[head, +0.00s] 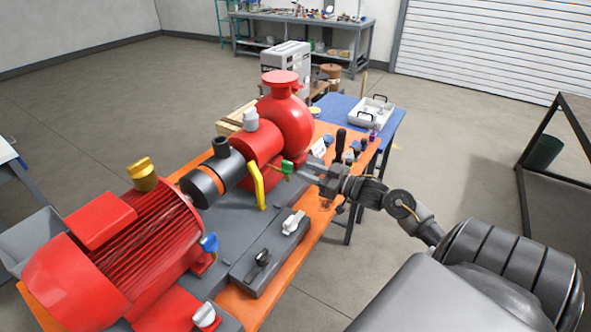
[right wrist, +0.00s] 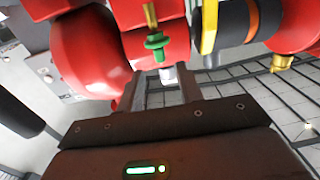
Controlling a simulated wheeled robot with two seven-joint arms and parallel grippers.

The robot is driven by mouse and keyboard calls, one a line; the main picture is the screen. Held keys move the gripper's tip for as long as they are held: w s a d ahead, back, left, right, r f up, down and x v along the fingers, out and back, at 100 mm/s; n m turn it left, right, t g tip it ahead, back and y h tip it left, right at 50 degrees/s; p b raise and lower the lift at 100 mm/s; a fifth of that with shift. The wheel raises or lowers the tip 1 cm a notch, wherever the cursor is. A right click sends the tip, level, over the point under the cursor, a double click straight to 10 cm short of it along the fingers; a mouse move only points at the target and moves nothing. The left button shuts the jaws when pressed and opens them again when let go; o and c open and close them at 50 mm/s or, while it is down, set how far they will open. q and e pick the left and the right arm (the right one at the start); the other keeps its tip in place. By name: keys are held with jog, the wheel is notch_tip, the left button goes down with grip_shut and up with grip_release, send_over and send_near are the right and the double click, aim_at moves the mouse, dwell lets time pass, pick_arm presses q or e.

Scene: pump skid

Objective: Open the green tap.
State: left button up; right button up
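The green tap (head: 287,167) is a small green handle on the side of the red pump (head: 286,122). In the right wrist view the green tap (right wrist: 156,42) sits on a brass stem against the red casing. My right gripper (head: 304,173) is just to the right of the tap in the head view. In the right wrist view its two fingers (right wrist: 164,78) are apart and empty, and the tap shows just beyond their tips. I cannot tell whether a finger touches it. My left gripper is not in view.
A red motor (head: 120,240) with a blue knob (head: 210,242) is at front left. A grey control box (head: 268,259) lies on the orange bench. Black-handled items (head: 341,143) stand behind my gripper.

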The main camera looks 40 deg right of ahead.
jog(key=shift+v, duration=1.45)
